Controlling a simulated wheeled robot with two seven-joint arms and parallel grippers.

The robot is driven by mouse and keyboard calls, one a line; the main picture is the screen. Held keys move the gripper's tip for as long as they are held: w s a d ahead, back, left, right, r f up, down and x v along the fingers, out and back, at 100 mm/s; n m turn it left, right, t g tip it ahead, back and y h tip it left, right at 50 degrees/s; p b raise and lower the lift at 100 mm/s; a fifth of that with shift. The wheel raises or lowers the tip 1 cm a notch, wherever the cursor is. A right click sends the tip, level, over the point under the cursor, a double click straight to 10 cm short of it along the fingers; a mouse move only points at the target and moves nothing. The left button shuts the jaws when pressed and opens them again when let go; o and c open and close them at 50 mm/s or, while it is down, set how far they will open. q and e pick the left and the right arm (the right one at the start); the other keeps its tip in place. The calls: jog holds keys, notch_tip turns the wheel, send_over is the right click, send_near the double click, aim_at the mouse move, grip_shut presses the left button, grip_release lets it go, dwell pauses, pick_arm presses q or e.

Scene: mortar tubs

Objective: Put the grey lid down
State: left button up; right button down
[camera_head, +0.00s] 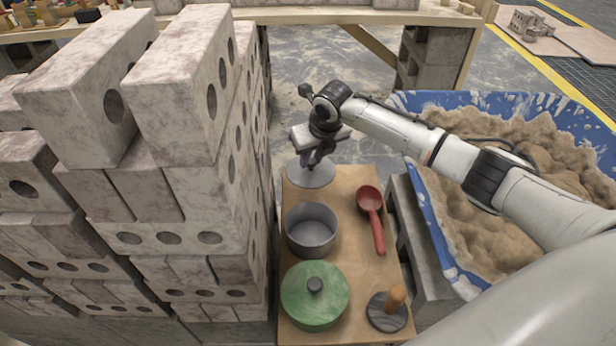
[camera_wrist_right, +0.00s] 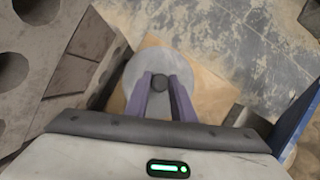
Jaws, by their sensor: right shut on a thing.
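The grey lid (camera_head: 311,176) is a round disc at the far end of the wooden board (camera_head: 345,260) in the head view. My right gripper (camera_head: 314,160) is above it, pointing down. In the right wrist view the purple fingers (camera_wrist_right: 165,100) are shut on the dark knob of the lid (camera_wrist_right: 152,72). The lid looks close to the board's far edge; I cannot tell if it touches the board. A grey open pot (camera_head: 312,232) stands just nearer on the board. My left gripper does not show.
A green lid (camera_head: 315,293), a red scoop (camera_head: 371,210) and a round float with a wooden handle (camera_head: 389,308) lie on the board. A tall stack of bricks (camera_head: 190,90) rises left of it. A blue tub of sand (camera_head: 440,235) stands right.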

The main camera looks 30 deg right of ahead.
aim_at(313, 172)
notch_tip(313, 172, down, 3)
jog(key=shift+s+r+b, duration=0.1)
jog(key=shift+b, duration=0.25)
notch_tip(313, 172, down, 3)
jog(key=shift+f+b, duration=0.2)
jog(key=shift+b, duration=0.5)
jog(key=shift+r, duration=0.1)
jog(key=c, duration=1.5)
grip_release()
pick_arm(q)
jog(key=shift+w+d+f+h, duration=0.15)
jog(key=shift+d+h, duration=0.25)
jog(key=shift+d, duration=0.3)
pick_arm(e)
jog(key=shift+r, duration=0.2)
jog(key=p+v, duration=0.5)
jog(key=v, duration=0.5)
jog(key=shift+r, duration=0.25)
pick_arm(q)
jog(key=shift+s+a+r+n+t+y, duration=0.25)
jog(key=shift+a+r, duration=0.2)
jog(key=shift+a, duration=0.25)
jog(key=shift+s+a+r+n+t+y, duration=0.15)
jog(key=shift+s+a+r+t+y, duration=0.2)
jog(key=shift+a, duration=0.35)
pick_arm(e)
jog(key=shift+s+r, duration=0.3)
jog(key=shift+r, duration=0.2)
